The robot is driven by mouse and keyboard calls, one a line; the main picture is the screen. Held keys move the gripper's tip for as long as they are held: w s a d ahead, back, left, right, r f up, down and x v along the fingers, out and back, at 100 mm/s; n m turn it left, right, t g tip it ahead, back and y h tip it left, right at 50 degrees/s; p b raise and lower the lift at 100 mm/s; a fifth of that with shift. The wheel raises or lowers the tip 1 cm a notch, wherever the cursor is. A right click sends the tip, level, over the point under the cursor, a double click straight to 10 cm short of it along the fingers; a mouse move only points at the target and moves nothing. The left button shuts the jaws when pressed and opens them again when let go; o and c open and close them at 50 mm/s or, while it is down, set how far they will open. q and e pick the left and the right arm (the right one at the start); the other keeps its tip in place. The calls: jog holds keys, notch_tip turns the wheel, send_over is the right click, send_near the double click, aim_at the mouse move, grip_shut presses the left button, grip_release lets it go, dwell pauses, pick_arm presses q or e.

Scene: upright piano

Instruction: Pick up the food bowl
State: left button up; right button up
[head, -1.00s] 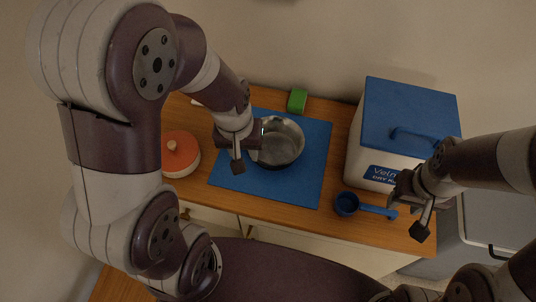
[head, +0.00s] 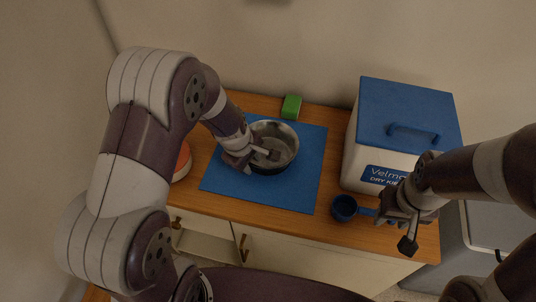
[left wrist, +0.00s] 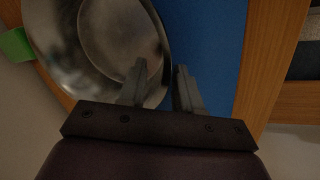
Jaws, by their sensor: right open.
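The food bowl (head: 285,138), a shiny metal bowl, sits upright on a blue mat (head: 300,187) in the head view. In the left wrist view the bowl (left wrist: 95,45) fills the upper left. My left gripper (head: 262,163) is at the bowl's near-left rim, with its jaws apart. In the left wrist view one finger lies over the bowl's inside and the other outside the rim, over the mat. My right gripper (head: 408,226) is open and empty over the counter's front edge, well right of the bowl.
A white bin with a blue lid (head: 405,120) stands on the right of the wooden counter (head: 425,237). A blue scoop (head: 344,207) lies before it. A green block (head: 291,106) is behind the mat. An orange-lidded container (head: 183,160) is partly hidden behind my left arm.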

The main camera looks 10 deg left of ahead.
pick_arm(q)
jog(key=shift+x, duration=0.9)
grip_shut()
jog(key=shift+r, duration=0.1)
